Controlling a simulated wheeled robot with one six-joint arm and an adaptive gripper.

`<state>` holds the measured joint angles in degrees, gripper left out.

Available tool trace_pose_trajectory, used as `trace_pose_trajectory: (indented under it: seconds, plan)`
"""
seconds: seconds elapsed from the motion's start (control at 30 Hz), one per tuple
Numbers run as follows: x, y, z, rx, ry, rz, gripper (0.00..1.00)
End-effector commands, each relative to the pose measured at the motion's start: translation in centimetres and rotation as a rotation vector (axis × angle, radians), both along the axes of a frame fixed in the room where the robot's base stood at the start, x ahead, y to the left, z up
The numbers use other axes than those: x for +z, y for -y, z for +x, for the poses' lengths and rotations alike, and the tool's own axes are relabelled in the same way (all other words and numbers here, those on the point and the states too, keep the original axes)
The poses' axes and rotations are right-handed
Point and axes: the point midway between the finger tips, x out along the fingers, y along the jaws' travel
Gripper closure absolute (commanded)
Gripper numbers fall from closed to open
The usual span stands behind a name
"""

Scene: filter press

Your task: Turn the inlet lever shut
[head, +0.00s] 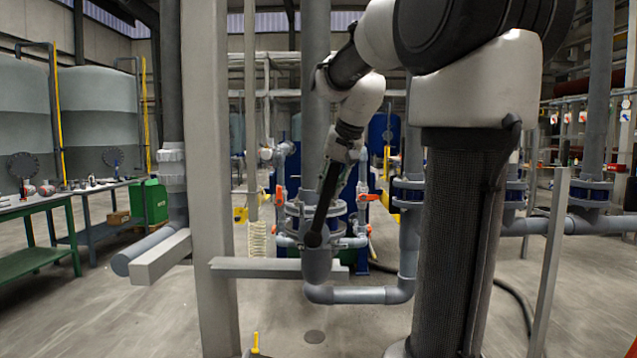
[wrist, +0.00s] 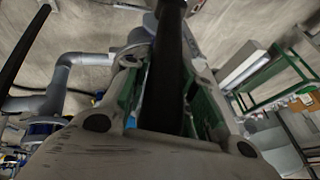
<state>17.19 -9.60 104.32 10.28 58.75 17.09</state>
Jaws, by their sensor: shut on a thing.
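The inlet lever, a long black bar (head: 325,205), runs from my gripper (head: 341,172) down and slightly left to a round dark end in front of a grey vertical pipe with blue flanges. In the wrist view the dark bar (wrist: 170,50) passes between the two fingers of my gripper (wrist: 167,80), which are closed on it. The fingers have green inner pads. The joint between the lever and the valve is not clear, and part of the valve body is hidden behind the bar and gripper.
Small orange handles (head: 280,196) (head: 362,197) flank the pipe. A pale post (head: 210,150) stands left of it, with a horizontal grey beam (head: 275,267) below. A grey elbow pipe (head: 360,295) runs low in front. Open floor lies in front.

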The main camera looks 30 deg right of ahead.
Motion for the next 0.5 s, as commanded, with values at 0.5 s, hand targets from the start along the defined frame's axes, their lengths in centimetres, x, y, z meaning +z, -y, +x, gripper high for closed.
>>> trace_pose_trajectory:
  seconds: [0.5]
  plan:
    - [-4.0, 5.4, -3.6, -0.012, 0.269, 0.409, 1.00]
